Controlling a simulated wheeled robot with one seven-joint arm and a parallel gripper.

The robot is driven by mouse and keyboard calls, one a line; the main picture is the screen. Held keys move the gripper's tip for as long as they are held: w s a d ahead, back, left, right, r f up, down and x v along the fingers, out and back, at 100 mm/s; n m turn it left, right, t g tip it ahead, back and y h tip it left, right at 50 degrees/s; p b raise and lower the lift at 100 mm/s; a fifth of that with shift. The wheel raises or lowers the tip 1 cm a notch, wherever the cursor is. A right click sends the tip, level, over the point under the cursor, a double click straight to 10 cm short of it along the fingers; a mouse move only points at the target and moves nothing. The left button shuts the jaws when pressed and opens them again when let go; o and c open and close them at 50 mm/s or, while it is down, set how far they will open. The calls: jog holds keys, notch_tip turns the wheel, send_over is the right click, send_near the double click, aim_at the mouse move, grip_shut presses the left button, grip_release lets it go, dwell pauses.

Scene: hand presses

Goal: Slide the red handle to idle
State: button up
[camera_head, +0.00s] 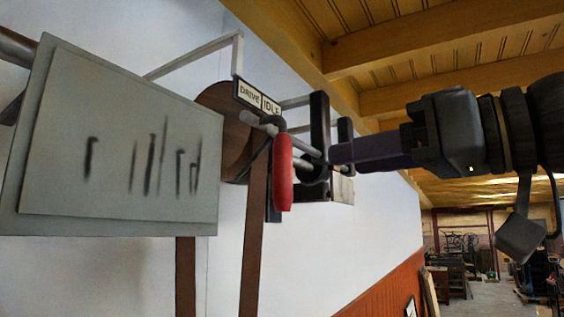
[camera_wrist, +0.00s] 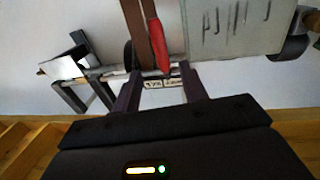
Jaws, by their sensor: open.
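The red handle (camera_head: 283,172) hangs down from a grey horizontal rod below the right end of the DRIVE/IDLE sign (camera_head: 258,97). Because of the slant of the view, I cannot tell exactly which word it lines up with. My gripper (camera_head: 333,157) is to the right of the handle, its dark fingers pointing left toward it, apart from it in the picture. In the wrist view, which is upside down, the open fingers (camera_wrist: 163,88) stand either side of the sign (camera_wrist: 166,83), with the red handle (camera_wrist: 159,46) showing beyond, between their lines. Nothing is held.
A large grey plate (camera_head: 120,145) with dark marks stands at left. A brown wheel with belts (camera_head: 252,240) hangs behind the handle. Black brackets (camera_head: 319,125) stand close to my fingertips. A white wall (camera_head: 330,240) lies behind; open room is at lower right.

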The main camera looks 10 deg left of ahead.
aim_at(291, 170)
jog(key=p+x, duration=0.3)
jog(key=x, duration=0.8)
jog(key=shift+w+a, duration=0.1)
jog(key=shift+a, duration=0.25)
grip_shut()
